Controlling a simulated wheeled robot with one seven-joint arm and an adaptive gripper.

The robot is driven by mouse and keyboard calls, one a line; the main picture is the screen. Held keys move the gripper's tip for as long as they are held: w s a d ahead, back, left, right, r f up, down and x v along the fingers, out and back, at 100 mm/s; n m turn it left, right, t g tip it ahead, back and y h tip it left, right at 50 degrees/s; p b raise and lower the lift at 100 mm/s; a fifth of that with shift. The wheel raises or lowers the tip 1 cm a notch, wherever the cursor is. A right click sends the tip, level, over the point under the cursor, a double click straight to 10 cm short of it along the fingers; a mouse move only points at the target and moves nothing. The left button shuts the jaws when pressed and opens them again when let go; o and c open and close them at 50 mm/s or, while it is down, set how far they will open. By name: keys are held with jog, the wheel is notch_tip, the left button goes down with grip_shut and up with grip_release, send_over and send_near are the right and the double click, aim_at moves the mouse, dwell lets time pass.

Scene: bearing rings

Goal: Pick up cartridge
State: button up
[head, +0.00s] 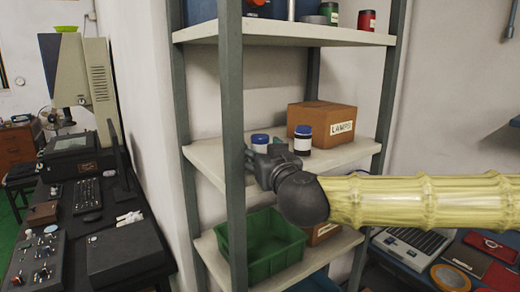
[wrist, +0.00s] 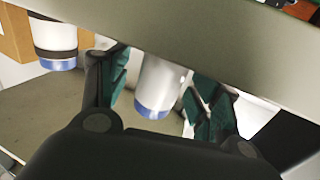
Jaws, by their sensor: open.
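Two white, blue-capped cylinders that look like cartridges stand on the middle shelf. The left one (head: 260,140) is partly hidden by my gripper (head: 263,160) in the head view. The right one (head: 304,139) has a dark band and stands by a box. In the wrist view, which looks upside down, my open gripper (wrist: 160,92) has a green-padded finger on each side of one white cylinder (wrist: 160,85). Gaps show between the cylinder and the pads. The banded cylinder (wrist: 56,44) is outside the fingers, to the left.
A brown box (head: 322,120) labelled "LAMPS" sits behind the cylinders. The shelf's grey front post (head: 231,100) stands close to my gripper. The upper shelf (head: 290,33) is overhead, and a green crate (head: 262,245) is on the shelf below.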

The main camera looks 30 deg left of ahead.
jog(key=shift+w+a, duration=0.2)
jog(key=c, duration=1.2)
jog(key=shift+r, duration=0.1)
